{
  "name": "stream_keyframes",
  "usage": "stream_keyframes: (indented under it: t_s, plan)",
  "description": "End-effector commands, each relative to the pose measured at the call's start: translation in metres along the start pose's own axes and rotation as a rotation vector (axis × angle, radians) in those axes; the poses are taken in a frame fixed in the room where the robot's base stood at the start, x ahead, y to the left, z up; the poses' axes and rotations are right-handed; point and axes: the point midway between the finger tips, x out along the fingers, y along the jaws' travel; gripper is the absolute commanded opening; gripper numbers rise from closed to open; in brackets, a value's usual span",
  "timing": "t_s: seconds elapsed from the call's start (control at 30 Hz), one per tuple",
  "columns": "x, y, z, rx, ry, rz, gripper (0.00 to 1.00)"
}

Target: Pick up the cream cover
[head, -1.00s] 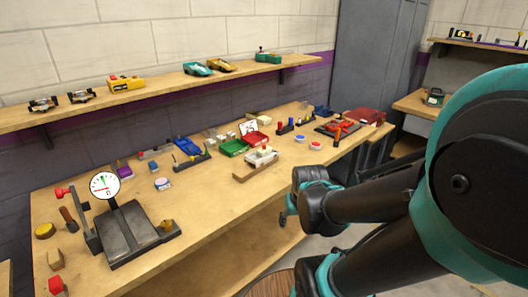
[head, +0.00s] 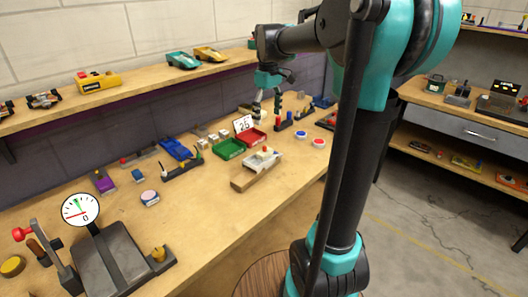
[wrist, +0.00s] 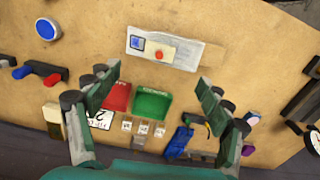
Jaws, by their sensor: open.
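A cream block with a red-orange knob, which looks like the cream cover (head: 265,153), sits on a pale grey car body on a wooden block (head: 243,182) near the bench's front edge. In the wrist view the cream cover (wrist: 172,57) lies flat on the pale body, beside a blue square. My gripper (head: 267,108) is open and empty, above the back of the bench, behind the cover. In the wrist view my gripper (wrist: 158,78) has its fingers spread wide over the trays, with the cover beyond the fingertips. Nothing hides the cover there.
A green tray (head: 228,149) and a red tray (head: 258,139) stand close behind the cover, with a "25" card (head: 243,124). Two round buttons (head: 301,135) lie to the right. A blue car (head: 175,149) lies left. The upper shelf (head: 140,88) runs along the wall.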

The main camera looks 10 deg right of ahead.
Motion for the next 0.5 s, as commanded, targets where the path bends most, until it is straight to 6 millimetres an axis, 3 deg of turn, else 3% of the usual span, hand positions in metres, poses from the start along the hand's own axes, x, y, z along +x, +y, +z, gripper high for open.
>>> stream_keyframes:
  t_s: [0.3, 0.5]
  plan:
    - [0.064, 0.000, -0.001, 0.002, 0.001, 0.001, 0.79]
    - [0.091, 0.000, -0.001, 0.002, 0.001, 0.001, 0.79]
